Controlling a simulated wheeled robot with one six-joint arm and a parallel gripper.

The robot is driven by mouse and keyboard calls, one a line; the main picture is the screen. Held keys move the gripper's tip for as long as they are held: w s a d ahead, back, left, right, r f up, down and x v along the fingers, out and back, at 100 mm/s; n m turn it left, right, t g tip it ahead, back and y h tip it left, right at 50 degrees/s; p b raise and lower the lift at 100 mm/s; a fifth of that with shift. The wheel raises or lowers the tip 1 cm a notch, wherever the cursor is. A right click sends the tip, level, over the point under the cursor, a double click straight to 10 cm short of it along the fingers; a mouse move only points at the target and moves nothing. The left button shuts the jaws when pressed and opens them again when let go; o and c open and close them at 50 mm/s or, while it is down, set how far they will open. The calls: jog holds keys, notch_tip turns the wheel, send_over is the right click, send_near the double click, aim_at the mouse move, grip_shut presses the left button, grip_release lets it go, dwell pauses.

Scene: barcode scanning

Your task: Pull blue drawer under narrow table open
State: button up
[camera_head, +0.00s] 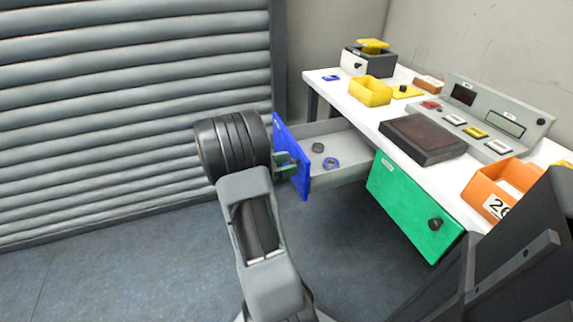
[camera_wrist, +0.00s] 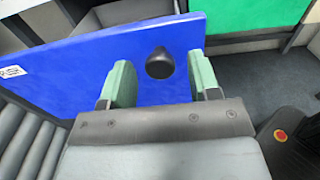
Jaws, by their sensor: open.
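The blue drawer (camera_head: 290,155) is pulled well out from under the narrow white table (camera_head: 340,88), and its grey inside shows. Its blue front also fills much of the wrist view (camera_wrist: 75,75). A black round knob (camera_wrist: 160,63) sits on that front. My gripper (camera_head: 292,166) is at the blue front in the head view. In the wrist view its two green fingers (camera_wrist: 158,85) stand apart, one on each side of the knob, with a gap to it on both sides.
The drawer holds a blue ring (camera_head: 331,163) and a dark round part (camera_head: 318,147). A green drawer (camera_head: 410,205) with a black knob is shut to the right. A grey shutter (camera_head: 130,100) stands at left. Floor (camera_head: 130,270) is clear in front.

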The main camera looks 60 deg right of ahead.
jog(key=p+v, duration=0.2)
jog(key=v, duration=1.1)
jog(key=shift+w+a+p, duration=0.25)
jog(key=shift+a+p, duration=0.05)
notch_tip(320, 180, down, 5)
jog(key=s+a+m+y, duration=0.2)
jog(key=y, duration=0.1)
jog(key=s+a+r+m+t+y+p, duration=0.2)
jog(key=a+r+m+t+y+p, duration=0.3)
jog(key=a, duration=0.3)
jog(key=a+r+m+t+y+p, duration=0.1)
jog(key=a+r+t+y+p, duration=0.1)
jog(key=a+r+p, duration=0.3)
jog(key=s+a+r+m+t+y+p, duration=0.1)
jog(key=a+r+t+p, duration=0.3)
jog(key=r+p, duration=0.4)
jog(key=a+r+m+t+y+p, duration=0.1)
jog(key=a+r+t+y+p, duration=0.2)
jog(key=r, duration=1.3)
jog(key=a+p, duration=0.3)
jog(key=shift+s+r+y, duration=0.2)
jog(key=shift+r+y, duration=0.05)
jog(key=shift+y, duration=0.05)
